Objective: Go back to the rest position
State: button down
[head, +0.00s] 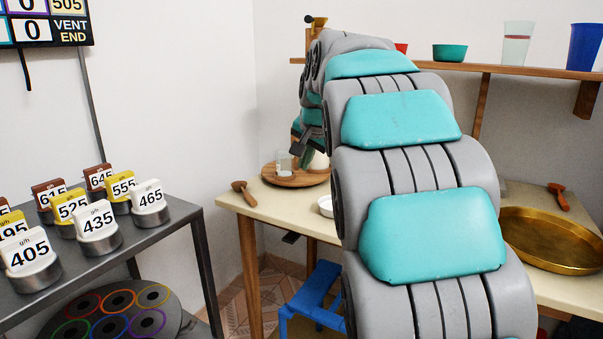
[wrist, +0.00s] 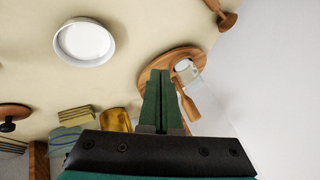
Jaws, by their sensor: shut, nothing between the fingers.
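My gripper (wrist: 161,73) shows in the wrist view as two dark green fingers pressed together, with nothing between them. Its tips overlap the round wooden board (wrist: 150,82) in that view, beside a clear glass (wrist: 187,70). I cannot tell its height above the table. In the head view my arm reaches toward the back of the table and bends down near the round board (head: 306,179) and the glass (head: 283,163). My fingertips cannot be made out there.
A white bowl (wrist: 84,43) stands on the cream table (head: 262,200). A brass pan (head: 550,240) lies at its right. The wall shelf (head: 455,67) carries cups above. A dark rack (head: 150,236) with numbered weights stands left. A blue stool (head: 313,296) is below.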

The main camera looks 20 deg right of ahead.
jog(key=s+a+f+n+g, duration=0.3)
jog(key=s+f, duration=0.6)
jog(key=s, duration=0.5)
jog(key=s+a+f+n+g, duration=0.3)
jog(key=s+a+f, duration=0.3)
jog(key=s, duration=0.8)
jog(key=s+a+f+n+g+y, duration=0.1)
jog(key=s+a+f+n+g, duration=0.2)
jog(key=s+f, duration=0.8)
jog(key=s+a+n, duration=0.1)
jog(key=s, duration=0.2)
jog(key=shift+s+a+f, duration=0.15)
jog(key=shift+s+f, duration=0.05)
jog(key=shift+f, duration=0.1)
